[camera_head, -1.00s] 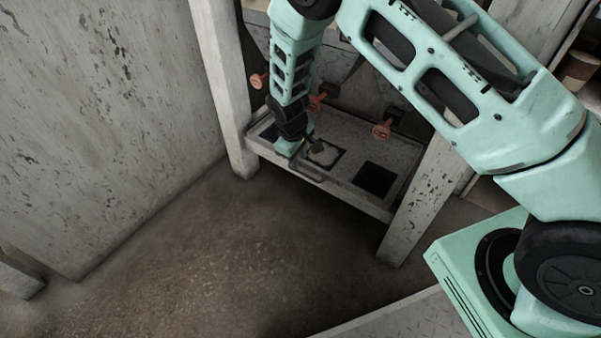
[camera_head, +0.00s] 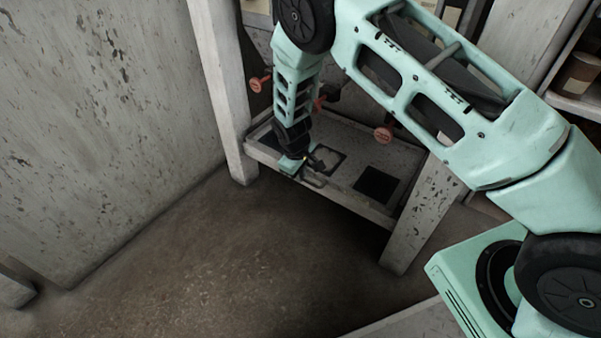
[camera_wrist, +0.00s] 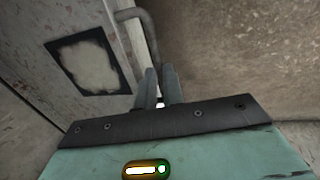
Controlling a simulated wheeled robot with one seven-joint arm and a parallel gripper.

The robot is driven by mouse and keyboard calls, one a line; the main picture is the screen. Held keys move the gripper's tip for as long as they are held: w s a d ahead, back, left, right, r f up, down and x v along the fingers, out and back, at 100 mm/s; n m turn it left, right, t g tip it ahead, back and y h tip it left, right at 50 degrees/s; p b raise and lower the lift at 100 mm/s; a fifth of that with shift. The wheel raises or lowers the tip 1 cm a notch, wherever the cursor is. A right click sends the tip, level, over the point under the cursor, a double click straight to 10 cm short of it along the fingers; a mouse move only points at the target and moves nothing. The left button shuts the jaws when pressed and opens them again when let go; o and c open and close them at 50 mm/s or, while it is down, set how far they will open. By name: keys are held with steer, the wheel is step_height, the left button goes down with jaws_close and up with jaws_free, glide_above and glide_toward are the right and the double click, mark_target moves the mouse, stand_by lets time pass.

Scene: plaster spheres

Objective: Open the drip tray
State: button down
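The drip tray (camera_head: 342,190) is a worn, pale grey tray set low between two grey legs. It has dark square openings in its top. A grey bar handle (camera_head: 315,181) sticks out at its front; the bent bar also shows in the wrist view (camera_wrist: 148,28). My gripper (camera_head: 306,168) is at the left part of this handle, pointing down. In the wrist view my two fingers (camera_wrist: 160,76) stand close together, one on each side of the bar, and look shut on it. The exact contact is partly hidden by the fingers and my gripper body. The tray looks pushed in.
Red valve knobs (camera_head: 382,134) hang above the tray. The grey legs (camera_head: 425,212) flank it closely on both sides. A worn panel wall (camera_head: 95,110) stands on the left. The brown floor (camera_head: 220,260) in front of the tray is clear.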

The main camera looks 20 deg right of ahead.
steer(key=s+a+p, duration=0.3)
steer(key=s+a, duration=0.3)
steer(key=a, duration=0.3)
steer(key=s+a+p, duration=0.4)
steer(key=s+a, duration=0.3)
steer(key=a, duration=0.2)
steer(key=shift+s+a, duration=0.25)
steer(key=c, duration=1.5)
jaws_free()
steer(key=r+p, duration=0.2)
steer(key=r, duration=0.3)
steer(key=s+a+r+p, duration=0.1)
steer(key=r+p, duration=0.1)
steer(key=r, duration=0.4)
steer(key=a+r+p, duration=0.1)
steer(key=r+p, duration=0.1)
steer(key=r, duration=0.4)
steer(key=shift+s+a+r, duration=0.1)
steer(key=shift+s+a, duration=0.15)
steer(key=shift+s, duration=0.15)
